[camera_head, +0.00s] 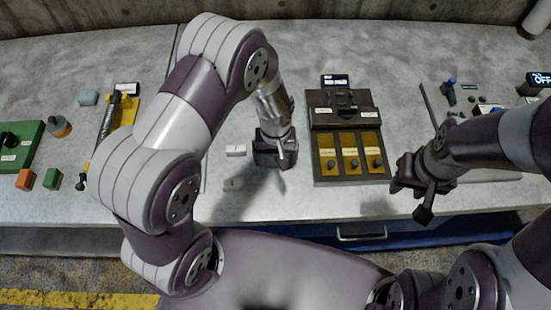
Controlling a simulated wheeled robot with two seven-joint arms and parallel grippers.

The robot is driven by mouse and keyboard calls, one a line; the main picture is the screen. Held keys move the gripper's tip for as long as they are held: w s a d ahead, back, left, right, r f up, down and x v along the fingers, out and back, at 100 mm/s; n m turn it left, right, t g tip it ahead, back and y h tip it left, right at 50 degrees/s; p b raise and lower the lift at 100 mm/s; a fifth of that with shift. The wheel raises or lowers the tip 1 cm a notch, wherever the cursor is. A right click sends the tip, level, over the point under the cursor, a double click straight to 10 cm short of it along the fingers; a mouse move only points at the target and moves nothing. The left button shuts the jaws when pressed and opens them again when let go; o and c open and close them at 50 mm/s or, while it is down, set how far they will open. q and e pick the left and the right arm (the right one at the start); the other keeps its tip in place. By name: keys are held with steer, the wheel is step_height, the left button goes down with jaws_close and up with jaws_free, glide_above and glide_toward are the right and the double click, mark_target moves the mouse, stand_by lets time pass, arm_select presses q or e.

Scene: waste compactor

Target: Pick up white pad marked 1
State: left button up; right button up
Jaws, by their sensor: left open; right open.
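A small white pad (236,150) lies on the grey table left of centre; any mark on it is too small to read. A second small pale grey block (233,184) lies nearer the front edge, beside my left arm's shadow. My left gripper (284,160) points down just right of the white pad, apart from it, and is open with nothing seen in it. My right gripper (424,200) is open and empty at the table's front right, far from the pads. My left arm covers part of the table left of the pads.
A black panel with yellow plates (350,154) stands right of my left gripper. A green box (20,145), orange block (26,179), green block (52,179) and a yellow tool stand are at the left. A grey board (432,97) with small parts is at right.

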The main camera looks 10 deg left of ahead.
arm_select(q)
steer(key=shift+w+d+f, duration=0.1)
steer(key=shift+f, duration=0.35)
steer(key=c, duration=1.2)
steer(key=shift+o, duration=0.2)
